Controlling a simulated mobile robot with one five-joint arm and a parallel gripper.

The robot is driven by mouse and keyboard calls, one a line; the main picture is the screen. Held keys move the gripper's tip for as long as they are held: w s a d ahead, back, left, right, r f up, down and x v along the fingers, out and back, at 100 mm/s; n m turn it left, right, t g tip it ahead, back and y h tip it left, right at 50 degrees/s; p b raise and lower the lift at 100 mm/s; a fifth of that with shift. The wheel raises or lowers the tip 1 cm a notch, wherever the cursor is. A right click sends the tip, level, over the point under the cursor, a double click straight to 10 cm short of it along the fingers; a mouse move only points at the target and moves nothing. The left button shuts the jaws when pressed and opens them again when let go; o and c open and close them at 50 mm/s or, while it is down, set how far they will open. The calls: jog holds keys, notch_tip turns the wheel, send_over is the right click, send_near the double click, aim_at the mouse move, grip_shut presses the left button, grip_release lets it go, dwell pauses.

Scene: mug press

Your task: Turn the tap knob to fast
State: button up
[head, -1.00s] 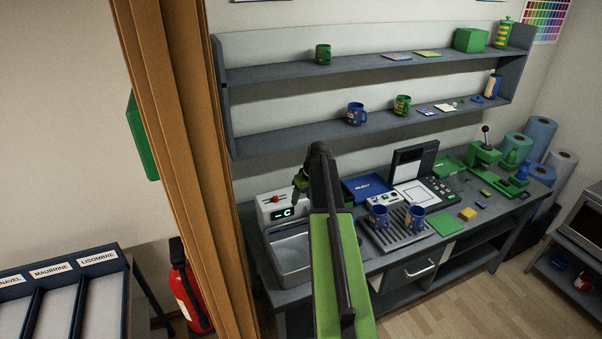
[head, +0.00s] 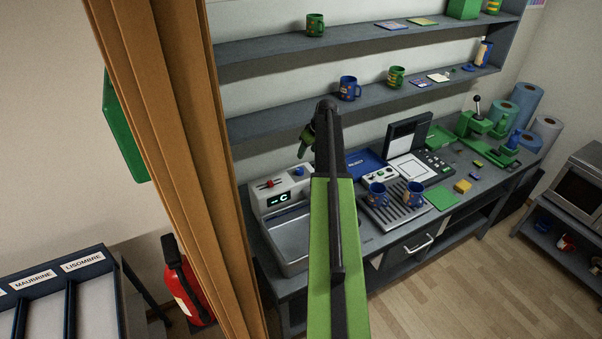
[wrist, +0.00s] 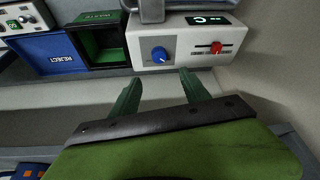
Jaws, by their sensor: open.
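The white tap unit (head: 258,205) stands at the left end of the counter behind the sink (head: 290,240). Its front has a round blue knob (head: 299,171), a red slider knob (head: 268,184) and a dark display with green characters. In the wrist view the unit (wrist: 200,58) appears upside down, with the blue knob (wrist: 159,54) and the red slider knob (wrist: 216,48). My gripper (wrist: 159,76) is open and empty, its two green fingers apart on either side of the blue knob's line, not visibly touching it. In the head view my gripper (head: 306,142) hangs above the unit's right end.
Two blue mugs stand on a drip grate (head: 388,213) to the right. A shelf (head: 270,124) with mugs hangs above. An orange-brown partition (head: 175,150) stands close on the left.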

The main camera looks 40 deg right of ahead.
aim_at(299, 169)
jog(key=b+x, duration=0.5)
jog(key=x, duration=0.1)
jog(key=b+x, duration=0.6)
jog(key=x, duration=0.1)
jog(key=shift+s+d+f, duration=0.1)
jog(key=shift+d+f, duration=0.05)
jog(key=shift+f, duration=0.2)
jog(key=shift+r, duration=0.1)
grip_shut()
